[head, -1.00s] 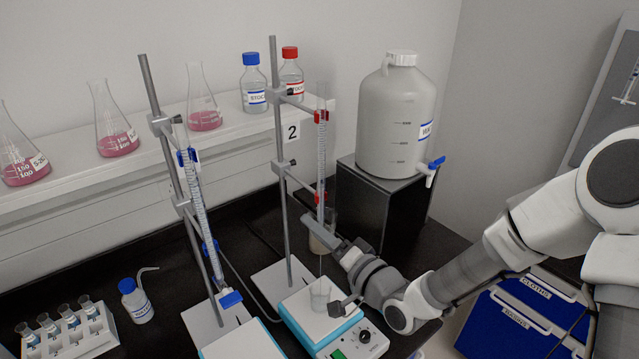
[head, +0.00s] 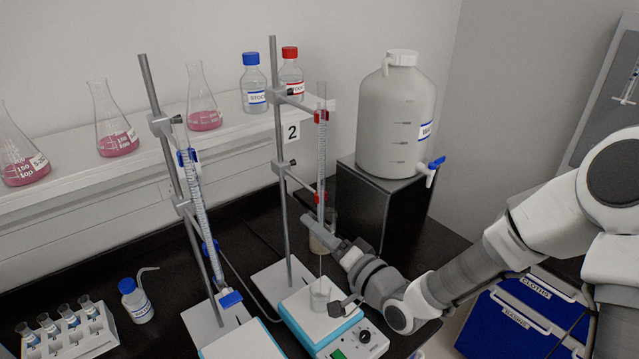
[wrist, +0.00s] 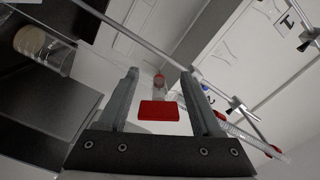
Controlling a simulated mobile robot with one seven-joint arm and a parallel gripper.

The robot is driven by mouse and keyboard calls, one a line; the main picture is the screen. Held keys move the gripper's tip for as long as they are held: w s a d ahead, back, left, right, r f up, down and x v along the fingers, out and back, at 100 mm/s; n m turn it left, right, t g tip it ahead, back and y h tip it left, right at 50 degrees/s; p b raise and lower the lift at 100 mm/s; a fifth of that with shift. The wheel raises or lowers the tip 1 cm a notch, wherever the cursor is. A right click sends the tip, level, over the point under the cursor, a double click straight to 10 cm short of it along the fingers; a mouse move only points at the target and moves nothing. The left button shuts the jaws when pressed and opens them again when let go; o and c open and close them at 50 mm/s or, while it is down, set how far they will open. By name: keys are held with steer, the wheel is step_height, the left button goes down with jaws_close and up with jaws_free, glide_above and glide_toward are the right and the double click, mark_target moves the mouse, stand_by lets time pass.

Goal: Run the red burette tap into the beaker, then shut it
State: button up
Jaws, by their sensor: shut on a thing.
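The burette with red clamps (head: 321,150) stands upright on the right stand. My gripper (head: 322,228) is at its lower end and hides the tap in the head view. In the wrist view the red tap handle (wrist: 158,110) lies between the two fingers of my gripper (wrist: 160,98), which is shut on it.
A second burette (head: 196,190) with a blue tap (head: 230,299) stands tilted in the picture at left. A large water carboy (head: 397,115) stands on a black block at right. A brownish beaker (head: 322,242) is behind my gripper. A wash bottle (head: 135,301) stands at front left.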

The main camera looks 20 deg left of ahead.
steer(key=m, duration=0.3)
steer(key=shift+w+r, duration=0.1)
steer(key=shift+r, duration=0.15)
steer(key=shift+f+n+b, duration=0.25)
steer(key=shift+n+b, duration=0.35)
steer(key=shift+b, duration=0.35)
steer(key=shift+n+b, duration=0.4)
steer(key=shift+r+n, duration=0.25)
steer(key=shift+n, duration=0.25)
steer(key=shift+w, duration=0.1)
